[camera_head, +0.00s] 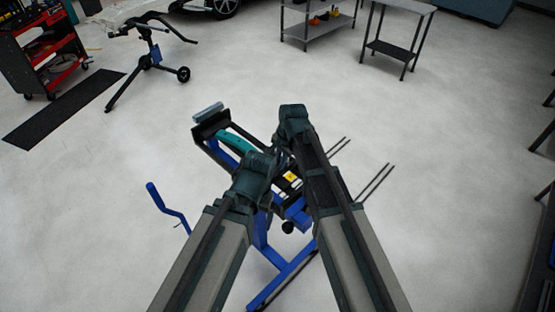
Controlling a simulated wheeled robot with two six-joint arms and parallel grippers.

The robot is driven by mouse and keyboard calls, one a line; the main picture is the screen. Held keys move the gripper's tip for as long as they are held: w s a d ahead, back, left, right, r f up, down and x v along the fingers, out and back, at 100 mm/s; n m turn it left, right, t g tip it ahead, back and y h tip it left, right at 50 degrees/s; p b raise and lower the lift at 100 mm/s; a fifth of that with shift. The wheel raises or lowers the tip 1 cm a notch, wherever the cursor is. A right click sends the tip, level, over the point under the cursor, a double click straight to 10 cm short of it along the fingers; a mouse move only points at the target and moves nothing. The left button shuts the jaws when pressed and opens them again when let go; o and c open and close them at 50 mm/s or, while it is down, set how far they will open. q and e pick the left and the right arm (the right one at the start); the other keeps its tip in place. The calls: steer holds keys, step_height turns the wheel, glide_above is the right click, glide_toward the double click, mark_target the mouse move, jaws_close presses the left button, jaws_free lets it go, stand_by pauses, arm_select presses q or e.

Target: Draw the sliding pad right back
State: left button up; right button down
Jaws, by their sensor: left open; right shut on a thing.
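A blue and black stand (262,228) is in the lower middle of the head view, largely covered by my arms. A light grey pad (208,111) sits on a black bracket at its far left end. A teal curved piece (236,144) lies along the frame. I cannot tell which part is the sliding pad. My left gripper (259,162) is over the middle of the stand, open, its fingertips hidden. My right gripper (292,110) is farther up, right of the grey pad and apart from it. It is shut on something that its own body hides.
Thin dark prongs (375,182) stick out to the right of the stand, and a blue crank-like bar (166,207) stands at its left. A red tool cart (42,50), a black wheeled stand (150,62) and metal tables (398,47) are farther back.

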steer(key=s+d, duration=0.6)
steer(key=shift+s+d, duration=0.2)
steer(key=shift+d, duration=0.05)
steer(key=c, duration=0.9)
jaws_free()
steer(key=shift+s+d, duration=0.1)
steer(key=shift+r, duration=0.15)
